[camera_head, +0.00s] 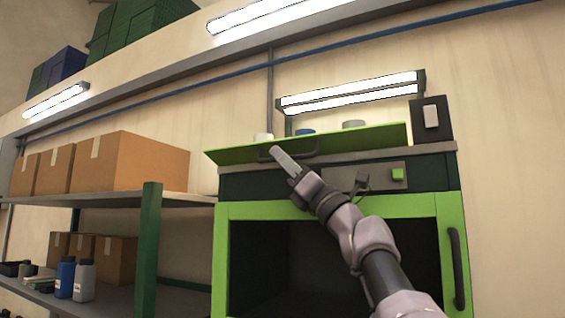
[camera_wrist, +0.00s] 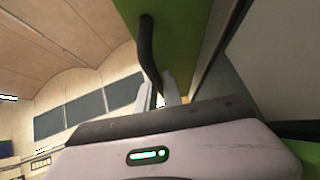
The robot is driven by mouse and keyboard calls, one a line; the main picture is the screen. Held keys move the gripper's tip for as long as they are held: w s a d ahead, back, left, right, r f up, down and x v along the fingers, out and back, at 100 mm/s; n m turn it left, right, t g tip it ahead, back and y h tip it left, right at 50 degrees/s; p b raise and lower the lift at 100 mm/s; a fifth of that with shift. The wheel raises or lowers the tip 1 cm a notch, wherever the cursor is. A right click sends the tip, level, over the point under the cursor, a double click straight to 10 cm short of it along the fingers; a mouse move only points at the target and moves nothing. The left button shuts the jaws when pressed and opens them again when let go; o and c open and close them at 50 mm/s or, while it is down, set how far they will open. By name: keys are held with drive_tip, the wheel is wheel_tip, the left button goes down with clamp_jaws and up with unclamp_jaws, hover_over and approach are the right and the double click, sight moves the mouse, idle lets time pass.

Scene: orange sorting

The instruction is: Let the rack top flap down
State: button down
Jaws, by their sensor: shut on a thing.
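The rack top flap (camera_head: 350,139) is a long green panel at the top of the green-framed rack (camera_head: 222,262). It stands out from the front at a shallow tilt, not hanging down. A dark bar handle (camera_head: 308,147) is on its face. My gripper (camera_head: 277,152) is at the left part of this handle, its light fingers shut on it. In the wrist view the handle (camera_wrist: 147,45) runs down between my two fingers (camera_wrist: 158,92), beside the green flap (camera_wrist: 185,35). The exact grip contact is partly hidden.
A white item (camera_head: 263,137), a blue one (camera_head: 304,132) and a grey one (camera_head: 353,124) show just above the flap. A dark box (camera_head: 431,120) stands at the right. Below is a dark open cavity. A shelf with cardboard boxes (camera_head: 140,162) is at the left.

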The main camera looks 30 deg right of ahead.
idle(0.4)
drive_tip(key=c, duration=1.8)
unclamp_jaws()
drive_tip(key=shift+o, duration=0.2)
drive_tip(key=shift+f, duration=0.1)
